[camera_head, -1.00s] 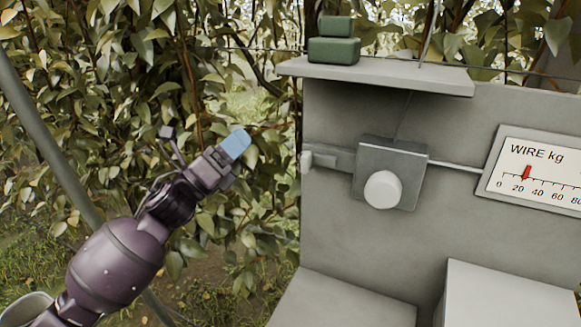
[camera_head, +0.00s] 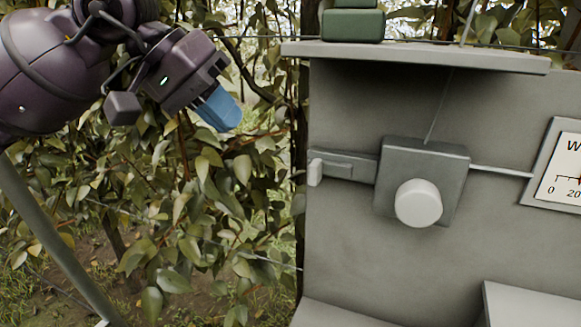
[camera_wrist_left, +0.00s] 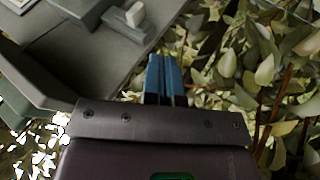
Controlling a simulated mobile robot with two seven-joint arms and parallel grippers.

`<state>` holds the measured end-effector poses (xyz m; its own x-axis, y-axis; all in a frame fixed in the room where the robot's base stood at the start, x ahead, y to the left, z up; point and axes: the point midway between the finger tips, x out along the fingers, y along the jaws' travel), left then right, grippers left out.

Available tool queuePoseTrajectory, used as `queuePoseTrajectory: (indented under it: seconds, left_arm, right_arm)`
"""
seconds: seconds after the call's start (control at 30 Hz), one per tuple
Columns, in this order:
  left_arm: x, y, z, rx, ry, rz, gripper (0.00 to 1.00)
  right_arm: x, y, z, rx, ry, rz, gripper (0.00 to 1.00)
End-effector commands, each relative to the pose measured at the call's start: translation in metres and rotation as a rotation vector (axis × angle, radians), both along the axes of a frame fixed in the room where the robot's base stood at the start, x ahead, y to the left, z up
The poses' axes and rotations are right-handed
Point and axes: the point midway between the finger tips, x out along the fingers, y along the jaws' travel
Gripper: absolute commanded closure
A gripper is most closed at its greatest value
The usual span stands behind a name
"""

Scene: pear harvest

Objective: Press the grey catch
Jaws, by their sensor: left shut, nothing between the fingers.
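A grey catch (camera_head: 350,168) with a pale end piece sticks out to the left from a square grey box (camera_head: 445,170) on the grey panel, in the head view. A round white knob (camera_head: 418,203) is on the front of the box. My left gripper (camera_head: 222,112), with blue fingertips, is up and left of the catch, in front of the foliage and apart from the panel. It is shut and empty. In the left wrist view its blue fingers (camera_wrist_left: 166,78) lie side by side, and a pale-tipped grey part (camera_wrist_left: 135,15) shows beyond them at upper left. My right gripper is not in view.
A grey shelf (camera_head: 415,58) juts out above the box and carries green blocks (camera_head: 352,25). A wire dial (camera_head: 560,170) is at the right. Leafy branches (camera_head: 190,200) fill the left side, with a slanted grey pole (camera_head: 55,245) in front.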

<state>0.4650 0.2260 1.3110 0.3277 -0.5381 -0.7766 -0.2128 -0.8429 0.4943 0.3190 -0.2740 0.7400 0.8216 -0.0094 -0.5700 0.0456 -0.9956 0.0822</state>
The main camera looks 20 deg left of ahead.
Motion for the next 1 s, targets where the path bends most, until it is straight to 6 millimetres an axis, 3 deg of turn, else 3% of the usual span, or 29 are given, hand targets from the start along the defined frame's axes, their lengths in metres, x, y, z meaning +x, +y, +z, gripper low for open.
queuePoseTrajectory:
  seconds: [0.17,0.57,1.0]
  left_arm:
    - [0.001,0.009,0.003,0.075,-0.043,0.001,1.0]
    - [0.002,0.006,-0.001,0.071,-0.04,0.001,1.0]
    - [0.026,-0.028,-0.056,0.069,-0.037,-0.002,1.0]
  right_arm:
    - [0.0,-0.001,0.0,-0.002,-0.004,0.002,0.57]
    - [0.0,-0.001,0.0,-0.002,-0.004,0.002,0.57]
    - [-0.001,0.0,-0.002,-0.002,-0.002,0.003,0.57]
